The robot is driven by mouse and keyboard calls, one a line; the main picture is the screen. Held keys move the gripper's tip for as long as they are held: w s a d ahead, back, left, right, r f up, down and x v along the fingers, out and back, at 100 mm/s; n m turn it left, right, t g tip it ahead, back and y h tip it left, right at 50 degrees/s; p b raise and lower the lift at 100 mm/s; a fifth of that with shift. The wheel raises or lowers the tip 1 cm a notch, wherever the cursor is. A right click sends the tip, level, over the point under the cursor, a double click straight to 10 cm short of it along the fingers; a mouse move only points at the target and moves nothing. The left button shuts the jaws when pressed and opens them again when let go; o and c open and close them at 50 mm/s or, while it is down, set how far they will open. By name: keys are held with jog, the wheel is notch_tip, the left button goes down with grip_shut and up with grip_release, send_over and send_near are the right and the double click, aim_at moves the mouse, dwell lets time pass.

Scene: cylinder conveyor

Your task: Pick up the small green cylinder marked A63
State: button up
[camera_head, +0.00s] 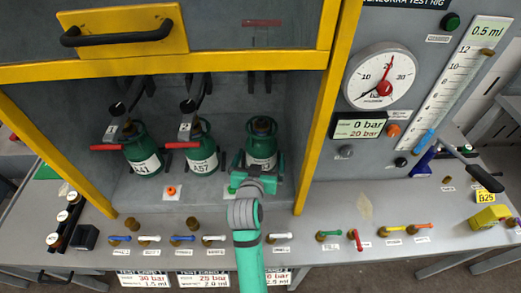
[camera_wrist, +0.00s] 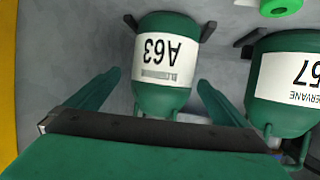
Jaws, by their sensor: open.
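The small green cylinder marked A63 (camera_wrist: 165,75) shows in the wrist view, its label upside down there. In the head view its upper part (camera_head: 262,128) shows in the right bay of the cabinet, partly hidden by my arm. My gripper (camera_wrist: 160,95) is open, with one green finger on each side of the cylinder's lower part in the wrist picture. Gaps show between the fingers and the cylinder. In the head view my gripper (camera_head: 258,168) is in front of the cylinder. I cannot tell how deep the fingers reach around it.
The green cylinder A57 (camera_head: 202,148) stands left of A63, and A41 (camera_head: 142,152) farther left, each with a red handle near it. A yellow frame post (camera_head: 318,110) stands close on the right. Small valves line the bench front. A raised yellow door (camera_head: 125,35) is above.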

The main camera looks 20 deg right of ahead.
jog(key=shift+a+x, duration=0.15)
jog(key=shift+x, duration=1.3)
jog(key=shift+a+x, duration=0.1)
jog(key=shift+x, duration=1.3)
jog(key=shift+w+f, duration=0.1)
jog(key=shift+f, duration=0.1)
jog(key=c, duration=2)
jog(key=shift+w+r, duration=0.1)
jog(key=shift+r, duration=0.2)
